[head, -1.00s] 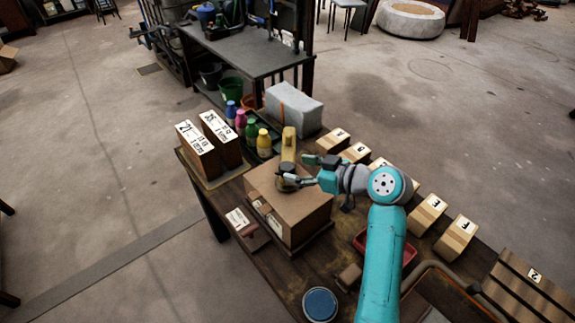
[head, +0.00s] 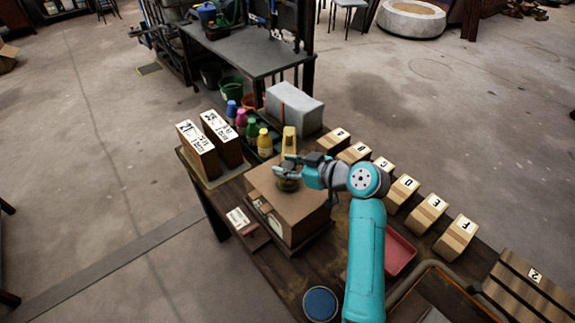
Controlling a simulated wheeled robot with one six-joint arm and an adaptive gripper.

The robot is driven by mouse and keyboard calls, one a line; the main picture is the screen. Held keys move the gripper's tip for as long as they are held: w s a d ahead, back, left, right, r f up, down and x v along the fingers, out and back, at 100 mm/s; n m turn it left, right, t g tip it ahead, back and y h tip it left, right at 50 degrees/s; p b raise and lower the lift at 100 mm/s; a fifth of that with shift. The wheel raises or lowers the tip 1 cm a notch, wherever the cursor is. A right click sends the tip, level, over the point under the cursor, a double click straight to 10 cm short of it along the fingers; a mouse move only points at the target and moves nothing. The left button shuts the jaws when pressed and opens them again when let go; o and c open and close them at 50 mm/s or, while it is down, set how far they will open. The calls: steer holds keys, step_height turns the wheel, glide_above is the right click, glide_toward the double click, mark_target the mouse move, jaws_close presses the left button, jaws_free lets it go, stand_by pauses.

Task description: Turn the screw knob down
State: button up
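A brown box-shaped unit (head: 300,213) stands on the wooden bench, with a tan upright post (head: 289,140) behind its top. A small dark round part (head: 289,185), which looks like the screw knob, sits on the top face. My gripper (head: 286,168) is over this part, coming in from the right, and hides some of it. The fingers are small and partly overlap the knob, so I cannot tell whether they touch it or how far apart they are.
Lettered cartons (head: 405,191) line the bench's right edge. A red tray (head: 399,252) and a blue round lid (head: 320,303) lie nearer. Coloured bottles (head: 264,145), a grey block (head: 294,108) and two labelled boxes (head: 196,150) stand at the back.

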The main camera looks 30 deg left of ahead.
stand_by(0.3)
steer(key=m+t+h, duration=0.1)
steer(key=m+t, duration=0.3)
steer(key=t, duration=0.1)
steer(key=shift+s+m+t+h, duration=0.1)
steer(key=shift+m+t+h, duration=0.2)
steer(key=shift+m+h, duration=0.1)
steer(key=m+t+h, duration=0.3)
steer(key=m+t, duration=0.1)
steer(key=shift+a+m, duration=0.1)
steer(key=shift+m, duration=0.2)
steer(key=m+t+h, duration=0.2)
steer(key=m+h, duration=0.2)
steer(key=shift+h, duration=0.4)
steer(key=shift+m+t+h, duration=0.3)
steer(key=shift+m+h, duration=1.8)
steer(key=shift+h, duration=0.3)
steer(key=shift+f, duration=0.1)
steer(key=o, duration=1.2)
steer(key=shift+c, duration=0.2)
